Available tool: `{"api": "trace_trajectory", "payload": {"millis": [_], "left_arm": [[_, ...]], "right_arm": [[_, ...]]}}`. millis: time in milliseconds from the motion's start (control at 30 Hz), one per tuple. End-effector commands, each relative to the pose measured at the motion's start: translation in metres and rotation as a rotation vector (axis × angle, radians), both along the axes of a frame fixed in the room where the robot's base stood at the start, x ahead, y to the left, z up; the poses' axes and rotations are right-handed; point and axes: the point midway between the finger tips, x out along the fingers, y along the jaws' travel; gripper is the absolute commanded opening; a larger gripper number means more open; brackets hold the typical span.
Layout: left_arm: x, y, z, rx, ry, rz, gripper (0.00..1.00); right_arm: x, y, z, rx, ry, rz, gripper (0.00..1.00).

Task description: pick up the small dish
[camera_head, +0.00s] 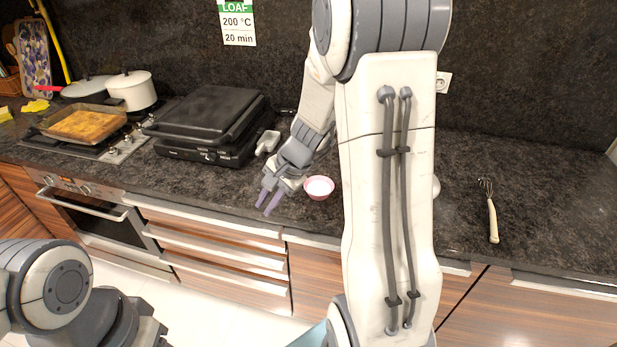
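The small dish (319,187) is a pink round bowl with a pale inside. It stands upright on the dark counter near the front edge, just left of my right arm. My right gripper (267,201) is just left of the dish, over the counter's front part. The gripper does not hold the dish. My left arm shows at the lower left, but its gripper fingers are not visible.
A black contact grill (209,118) stands behind and left of the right gripper. A baking tray (82,125) and white pots (132,88) are on the stove at left. A whisk (491,209) lies at right. My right arm hides part of the counter.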

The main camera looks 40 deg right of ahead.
Motion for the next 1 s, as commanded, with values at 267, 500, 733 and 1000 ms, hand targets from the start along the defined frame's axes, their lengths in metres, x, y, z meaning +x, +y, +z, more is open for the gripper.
{"api": "trace_trajectory", "payload": {"millis": [267, 500, 733, 1000], "left_arm": [[0.0, 0.0, 0.027, 0.0, 0.0, 0.001, 0.5], [0.0, 0.0, 0.027, 0.0, 0.0, 0.0, 0.5], [0.0, 0.0, 0.026, 0.0, 0.0, 0.0, 0.5], [0.0, 0.0, 0.032, 0.0, 0.0, 0.0, 0.5]], "right_arm": [[0.001, -0.167, -0.019, 0.123, 0.014, -0.68, 0.19], [-0.001, -0.198, -0.041, 0.151, 0.016, -0.819, 0.19], [0.016, -0.192, -0.069, 0.149, 0.015, -0.816, 0.19], [0.027, -0.191, -0.089, 0.148, 0.017, -0.814, 0.19]]}}
